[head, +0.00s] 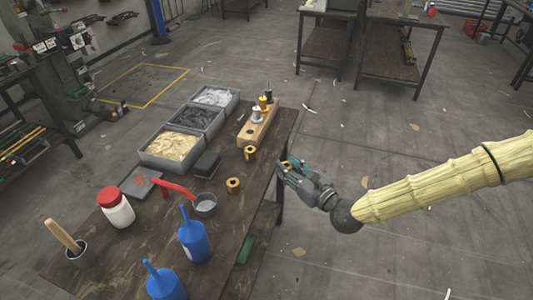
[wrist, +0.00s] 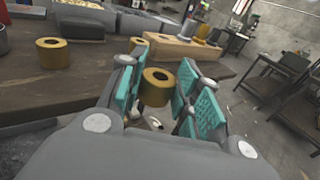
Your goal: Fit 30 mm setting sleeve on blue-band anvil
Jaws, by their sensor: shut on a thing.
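My gripper (head: 284,168) is shut on a brass-coloured sleeve (wrist: 157,88), held between its teal pads just off the table's right edge. The sleeve is a short ring with a dark bore, roughly upright in the wrist view. Two similar sleeves stand on the table, one (head: 250,153) near the wooden block and one (head: 233,185) nearer the front. I cannot make out a blue band or the sleeve sizes.
Grey bins (head: 162,163) of small parts stand left of the block. A black box (head: 206,164), a small pot (head: 205,207), a red-capped jar (head: 117,210) and blue bottles (head: 194,240) are on the wooden table (head: 225,265). Open floor lies to the right.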

